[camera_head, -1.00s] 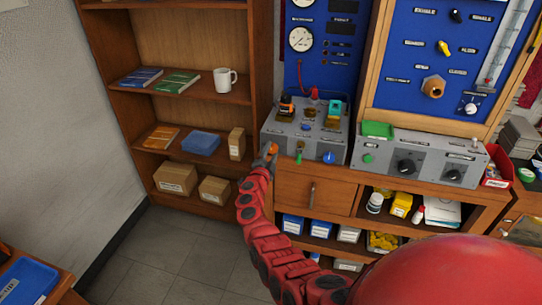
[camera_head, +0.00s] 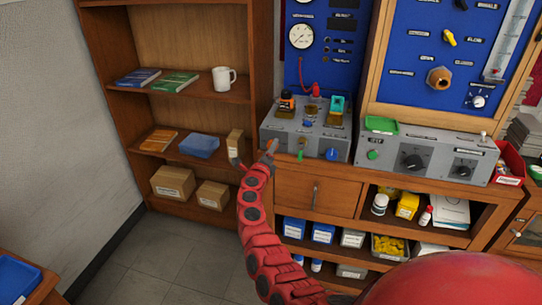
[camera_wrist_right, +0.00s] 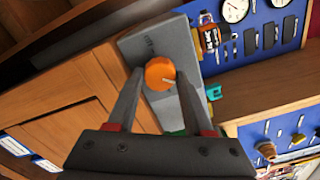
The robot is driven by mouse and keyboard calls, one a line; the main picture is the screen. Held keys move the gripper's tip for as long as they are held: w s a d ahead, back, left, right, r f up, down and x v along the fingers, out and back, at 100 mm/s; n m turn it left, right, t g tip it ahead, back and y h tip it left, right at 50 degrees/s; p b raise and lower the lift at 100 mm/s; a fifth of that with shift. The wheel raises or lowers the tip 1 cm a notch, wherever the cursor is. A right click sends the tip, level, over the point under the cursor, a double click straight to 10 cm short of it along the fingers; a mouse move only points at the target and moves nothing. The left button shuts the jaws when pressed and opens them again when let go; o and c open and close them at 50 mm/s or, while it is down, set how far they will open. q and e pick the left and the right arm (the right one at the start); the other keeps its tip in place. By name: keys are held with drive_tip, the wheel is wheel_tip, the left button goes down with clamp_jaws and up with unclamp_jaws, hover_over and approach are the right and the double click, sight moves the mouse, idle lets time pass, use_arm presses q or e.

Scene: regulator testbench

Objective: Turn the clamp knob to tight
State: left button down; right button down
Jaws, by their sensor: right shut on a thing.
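The clamp knob, an orange round knob (camera_wrist_right: 160,73) with a pale pointer line, is on the front of the grey testbench box. In the head view the orange knob (camera_head: 272,144) shows small at the box's left end, partly hidden by my gripper. My right gripper (camera_wrist_right: 160,82) has one finger on each side of the knob and is shut on it. In the head view my right gripper (camera_head: 262,153) is at the box's left front corner. The knob's label is too small to read. My left gripper is not in view.
A green knob (camera_head: 300,155) and a blue knob (camera_head: 332,154) are on the same box front, right of the orange one. A second grey box (camera_head: 390,155) with black dials stands further right. A wooden drawer (camera_head: 335,193) is just below. Open floor (camera_head: 150,260) lies at left.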

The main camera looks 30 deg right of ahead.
drive_tip(key=shift+f+m+b, duration=0.15)
drive_tip(key=shift+m+b, duration=4.35)
drive_tip(key=shift+m, duration=0.7)
drive_tip(key=shift+a, duration=0.1)
drive_tip(key=shift+c, duration=1.5)
unclamp_jaws()
